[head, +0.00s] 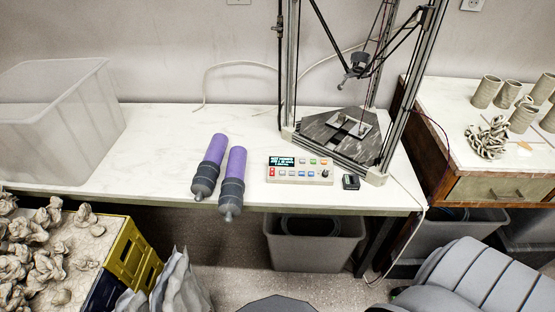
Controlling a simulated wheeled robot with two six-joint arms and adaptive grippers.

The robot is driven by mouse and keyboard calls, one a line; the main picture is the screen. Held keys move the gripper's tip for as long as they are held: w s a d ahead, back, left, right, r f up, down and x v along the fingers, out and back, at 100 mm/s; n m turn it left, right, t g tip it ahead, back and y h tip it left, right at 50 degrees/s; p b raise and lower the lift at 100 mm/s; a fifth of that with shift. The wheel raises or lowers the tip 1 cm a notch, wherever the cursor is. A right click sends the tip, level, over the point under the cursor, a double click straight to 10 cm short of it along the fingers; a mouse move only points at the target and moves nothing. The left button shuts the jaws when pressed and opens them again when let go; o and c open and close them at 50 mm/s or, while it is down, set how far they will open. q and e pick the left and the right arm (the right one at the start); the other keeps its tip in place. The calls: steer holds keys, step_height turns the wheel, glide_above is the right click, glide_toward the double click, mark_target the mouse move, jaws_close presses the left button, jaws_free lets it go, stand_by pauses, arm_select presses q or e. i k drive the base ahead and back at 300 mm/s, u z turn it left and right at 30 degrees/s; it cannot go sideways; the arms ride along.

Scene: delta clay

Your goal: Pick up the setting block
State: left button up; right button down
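A small dark block (350,182), which looks like the setting block, sits on the white table (150,165) near its front edge. It stands just right of the control box (300,171) and close to the front right foot of the printer frame. Its top looks lighter, but it is too small to make out detail. Neither of my grippers shows in the head view.
The delta printer (345,135) stands behind the block, its posts rising on both sides. Two purple and grey cartridges (233,177) lie left of the control box. A translucent bin (60,125) is at far left. A cable (415,195) runs to the right.

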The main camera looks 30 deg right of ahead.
mark_target(342, 117)
steer(key=z, duration=2.1)
steer(key=i, duration=0.7)
steer(key=z, duration=0.4)
